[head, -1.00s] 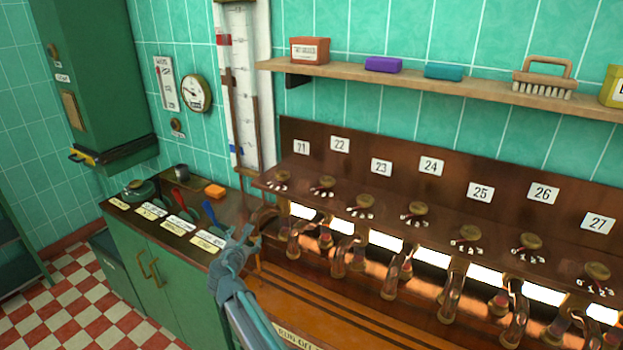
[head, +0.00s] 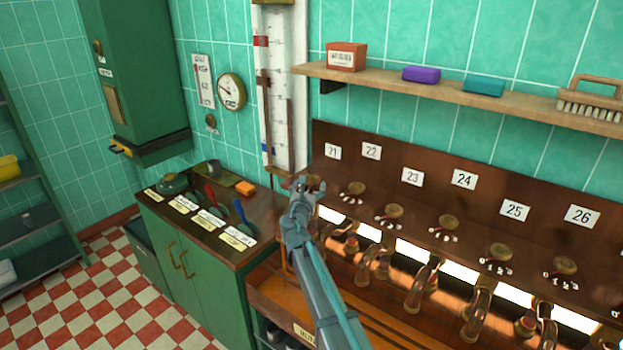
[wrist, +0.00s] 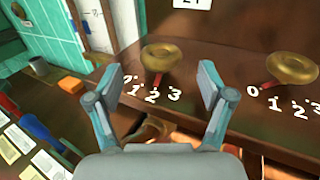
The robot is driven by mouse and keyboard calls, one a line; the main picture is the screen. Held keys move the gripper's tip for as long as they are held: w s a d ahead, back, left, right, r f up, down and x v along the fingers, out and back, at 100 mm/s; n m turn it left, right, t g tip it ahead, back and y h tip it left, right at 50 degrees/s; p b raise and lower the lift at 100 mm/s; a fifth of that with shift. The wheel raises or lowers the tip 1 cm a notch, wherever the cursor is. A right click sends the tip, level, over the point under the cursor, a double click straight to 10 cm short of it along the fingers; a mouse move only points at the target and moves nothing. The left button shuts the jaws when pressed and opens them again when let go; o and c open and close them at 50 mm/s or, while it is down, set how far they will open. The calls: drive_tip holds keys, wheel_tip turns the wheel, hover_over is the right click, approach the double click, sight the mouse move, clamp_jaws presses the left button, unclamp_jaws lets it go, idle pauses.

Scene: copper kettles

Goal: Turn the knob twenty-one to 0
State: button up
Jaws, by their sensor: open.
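Knob twenty-one (wrist: 160,57) is a round brass knob on the brown shelf, with a red pointer below it. White digits 0 to 3 curve beneath it, and the pointer aims near the 2. In the head view the knob (head: 316,183) is partly hidden behind my gripper (head: 298,186). In the wrist view my gripper (wrist: 160,86) is open, with its grey fingers to either side of the dial area. The knob shows between and beyond the fingertips. I cannot tell whether either finger touches it. The plate 21 (head: 333,151) is on the panel above.
Knob twenty-two (wrist: 292,68) is close on the right, with more knobs along the panel. Copper pipes (head: 380,262) curve below the row. On the left is a green cabinet (head: 205,290) with tools and labels on top. A tall white gauge (head: 284,130) stands behind.

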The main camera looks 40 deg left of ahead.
sight(311, 182)
drive_tip(key=shift+p+x, duration=0.4)
drive_tip(key=shift+x, duration=1.5)
drive_tip(key=c, duration=1.2)
drive_tip(key=shift+o, duration=0.2)
